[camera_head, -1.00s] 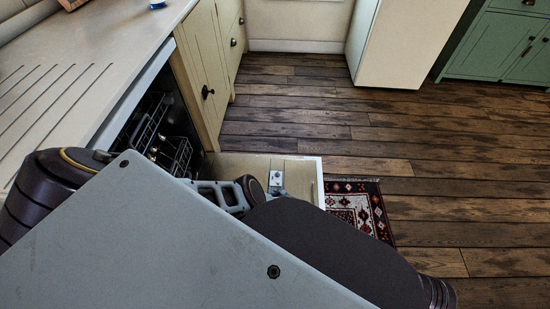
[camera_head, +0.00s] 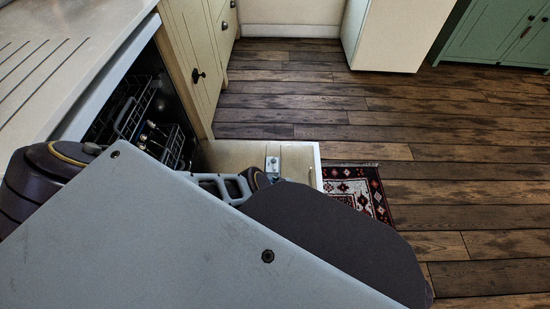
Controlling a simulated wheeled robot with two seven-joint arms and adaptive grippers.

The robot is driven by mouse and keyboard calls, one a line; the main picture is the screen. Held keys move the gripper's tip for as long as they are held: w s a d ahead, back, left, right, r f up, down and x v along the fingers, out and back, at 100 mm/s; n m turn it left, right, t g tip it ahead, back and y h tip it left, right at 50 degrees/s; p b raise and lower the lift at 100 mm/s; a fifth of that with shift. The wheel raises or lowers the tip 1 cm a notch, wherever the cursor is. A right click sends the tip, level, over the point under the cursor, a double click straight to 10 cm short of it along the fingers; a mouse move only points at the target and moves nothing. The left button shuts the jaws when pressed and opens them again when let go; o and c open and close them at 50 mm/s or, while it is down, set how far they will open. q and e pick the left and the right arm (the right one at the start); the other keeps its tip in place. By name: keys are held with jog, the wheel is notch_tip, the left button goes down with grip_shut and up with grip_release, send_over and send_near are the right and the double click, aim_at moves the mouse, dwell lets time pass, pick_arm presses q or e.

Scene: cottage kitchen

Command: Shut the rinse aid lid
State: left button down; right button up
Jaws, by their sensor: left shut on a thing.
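The dishwasher door (camera_head: 232,154) hangs open and lies low, with its pale inner side up. A small grey dispenser unit (camera_head: 272,164) is set in it. The rinse aid lid is too small to make out, so I cannot tell whether it is open. My left gripper (camera_head: 247,182) is low over the door, just on the near left side of the dispenser. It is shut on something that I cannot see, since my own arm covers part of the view. I cannot tell whether it touches the dispenser. My right gripper is not in view.
Dishwasher racks (camera_head: 135,118) with some items sit inside the machine at left, under the worktop (camera_head: 65,65). Cream cabinets (camera_head: 192,65) stand beyond. A patterned rug (camera_head: 357,188) lies right of the door. The wooden floor (camera_head: 400,120) is open to the right.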

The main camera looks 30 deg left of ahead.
pick_arm(q)
jog(key=shift+d, duration=0.4)
jog(key=c, duration=1.3)
grip_release()
jog(key=shift+c, duration=0.2)
jog(key=shift+a, duration=0.3)
jog(key=shift+s+a+r+n+t+h+p, duration=0.3)
jog(key=shift+h+p, duration=0.25)
jog(key=shift+p, duration=0.9)
jog(key=shift+s+a+r+n+t+h+p, duration=0.15)
jog(key=shift+a+r+t+h+p, duration=0.3)
jog(key=shift+p, duration=1)
jog(key=shift+s+a+r+n+t+h+p, duration=0.15)
jog(key=shift+a+r+n+t+h+p, duration=0.15)
jog(key=shift+h+p, duration=0.6)
jog(key=shift+s+a+r+n+t+h+p, duration=0.15)
jog(key=shift+a+h+p, duration=0.3)
jog(key=shift+p, duration=0.7)
jog(key=shift+f, duration=0.1)
jog(key=shift+a+h+p, duration=0.1)
jog(key=shift+h+p, duration=0.25)
